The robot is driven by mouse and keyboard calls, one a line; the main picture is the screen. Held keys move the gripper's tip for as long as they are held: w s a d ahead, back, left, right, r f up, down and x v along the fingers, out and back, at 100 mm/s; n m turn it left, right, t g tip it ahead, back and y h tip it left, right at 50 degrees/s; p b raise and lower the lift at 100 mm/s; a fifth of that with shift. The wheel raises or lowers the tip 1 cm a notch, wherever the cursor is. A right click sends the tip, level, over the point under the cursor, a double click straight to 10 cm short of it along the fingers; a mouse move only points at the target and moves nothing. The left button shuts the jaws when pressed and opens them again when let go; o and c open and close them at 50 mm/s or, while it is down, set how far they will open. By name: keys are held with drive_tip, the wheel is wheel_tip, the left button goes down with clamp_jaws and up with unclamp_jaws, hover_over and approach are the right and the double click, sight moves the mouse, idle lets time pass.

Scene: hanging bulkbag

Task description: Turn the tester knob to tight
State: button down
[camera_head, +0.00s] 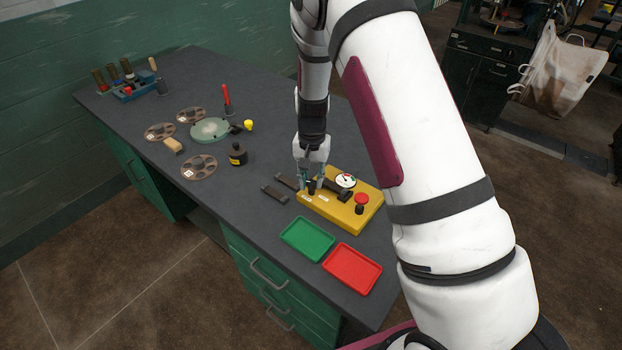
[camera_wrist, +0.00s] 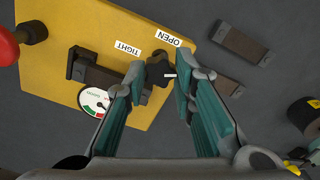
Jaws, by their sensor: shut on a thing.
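The yellow tester (camera_head: 344,210) lies on the grey bench, with a red button (camera_head: 361,199) and a round gauge (camera_head: 345,181) on top. In the wrist view the tester (camera_wrist: 90,30) carries labels TIGHT (camera_wrist: 128,48) and OPEN (camera_wrist: 177,40). The dark knob (camera_wrist: 158,70) sits just below these labels, with a white mark pointing right. My gripper (camera_head: 312,182) is over the tester's left end. In the wrist view the teal fingers of my gripper (camera_wrist: 160,82) are shut on the knob, one on each side.
A green tray (camera_head: 307,239) and a red tray (camera_head: 352,269) lie in front of the tester. Dark flat blocks (camera_head: 275,193) lie left of it.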

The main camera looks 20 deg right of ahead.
sight(312, 182)
drive_tip(key=m, duration=0.4)
drive_tip(key=shift+m+b, duration=0.3)
drive_tip(key=shift+m, duration=0.1)
idle(0.4)
drive_tip(key=c, duration=1.3)
unclamp_jaws()
drive_tip(key=shift+c, duration=0.2)
wheel_tip(312, 182, up, 12)
drive_tip(key=shift+r, duration=0.1)
